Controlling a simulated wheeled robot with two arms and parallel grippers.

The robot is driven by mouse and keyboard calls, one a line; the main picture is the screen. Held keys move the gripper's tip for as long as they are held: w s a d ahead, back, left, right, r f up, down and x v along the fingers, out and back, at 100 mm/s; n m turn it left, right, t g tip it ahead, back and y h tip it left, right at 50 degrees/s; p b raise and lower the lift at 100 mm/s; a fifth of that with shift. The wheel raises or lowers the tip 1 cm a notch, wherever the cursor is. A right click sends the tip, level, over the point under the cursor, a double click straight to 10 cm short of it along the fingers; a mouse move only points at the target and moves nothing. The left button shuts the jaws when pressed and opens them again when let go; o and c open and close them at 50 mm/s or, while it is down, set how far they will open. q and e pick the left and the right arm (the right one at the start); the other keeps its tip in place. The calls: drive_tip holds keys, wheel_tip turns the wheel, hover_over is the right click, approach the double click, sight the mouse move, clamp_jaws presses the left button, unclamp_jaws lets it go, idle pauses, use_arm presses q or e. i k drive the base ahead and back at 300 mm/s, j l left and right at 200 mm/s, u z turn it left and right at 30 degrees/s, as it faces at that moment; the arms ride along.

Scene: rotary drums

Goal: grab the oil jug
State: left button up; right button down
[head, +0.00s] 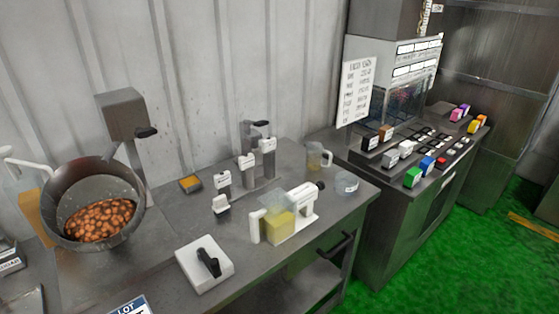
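A clear jug (316,158) with a pale handle stands upright near the back right of the grey metal table. It seems to hold a little amber liquid at its bottom. A clear container of yellow liquid (279,224) stands nearer the front, between white parts, with a white body with a dark knob (303,203) on its right. Labels are too small to read, so I cannot tell for certain which of these is the oil jug. Neither gripper is in view, and nothing is seen holding either vessel.
A tilted drum (62,207) of brown pieces stands at left. A white block with a black lever (196,270) sits at the front. Several labelled posts (246,167) stand behind; a small clear bowl (346,184) is at right. A button console (405,155) adjoins the table.

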sight(314, 151)
drive_tip(key=i+l+u, duration=0.15)
drive_tip(key=u, duration=0.35)
drive_tip(key=i+l+u, duration=0.1)
drive_tip(key=l+u, duration=0.2)
drive_tip(key=u, duration=0.2)
drive_tip(key=l+u, duration=0.25)
drive_tip(key=u, duration=0.2)
drive_tip(key=i+l, duration=0.05)
